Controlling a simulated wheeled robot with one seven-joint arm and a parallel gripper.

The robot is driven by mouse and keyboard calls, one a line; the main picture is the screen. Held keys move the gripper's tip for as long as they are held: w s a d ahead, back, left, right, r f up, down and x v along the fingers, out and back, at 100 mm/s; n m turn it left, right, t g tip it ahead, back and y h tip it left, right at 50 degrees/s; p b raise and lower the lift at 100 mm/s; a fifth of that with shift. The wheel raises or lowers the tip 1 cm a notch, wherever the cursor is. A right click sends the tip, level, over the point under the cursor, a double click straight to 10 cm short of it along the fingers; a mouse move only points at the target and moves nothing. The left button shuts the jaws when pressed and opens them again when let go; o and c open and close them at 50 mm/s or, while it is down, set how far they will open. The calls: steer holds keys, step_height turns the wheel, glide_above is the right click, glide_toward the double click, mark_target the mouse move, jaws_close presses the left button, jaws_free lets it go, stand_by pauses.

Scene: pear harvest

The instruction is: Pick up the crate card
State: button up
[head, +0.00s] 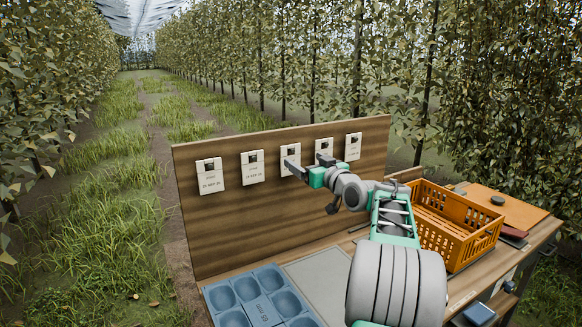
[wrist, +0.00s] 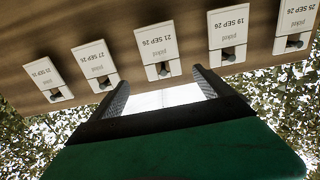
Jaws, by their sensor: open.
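Several white crate cards hang in a row on an upright wooden board (head: 230,235), each by a dark peg through a slot near its top. The middle card (head: 290,155) also shows in the wrist view (wrist: 157,48), upside down, reading "picked 21 SEP 26". My gripper (head: 306,164) is open and empty in front of the board, by the middle card and the card to its right (head: 324,147). In the wrist view the open fingers (wrist: 161,80) point at the lower picture edge of the middle card, apart from it. My gripper partly hides two cards in the head view.
Other cards hang at the left (head: 209,176), at centre left (head: 252,167) and at the right (head: 353,146). Below, the bench holds a blue tray (head: 262,312) with round hollows, a grey panel (head: 318,275) and an orange crate (head: 470,245). Grass and trees lie behind.

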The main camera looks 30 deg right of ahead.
steer(key=w+p, duration=0.3)
steer(key=w, duration=0.4)
steer(key=shift+w, duration=0.3)
steer(key=shift+s, duration=0.1)
steer(key=c, duration=1.4)
steer(key=shift+r+b, duration=0.1)
steer(key=shift+b, duration=0.2)
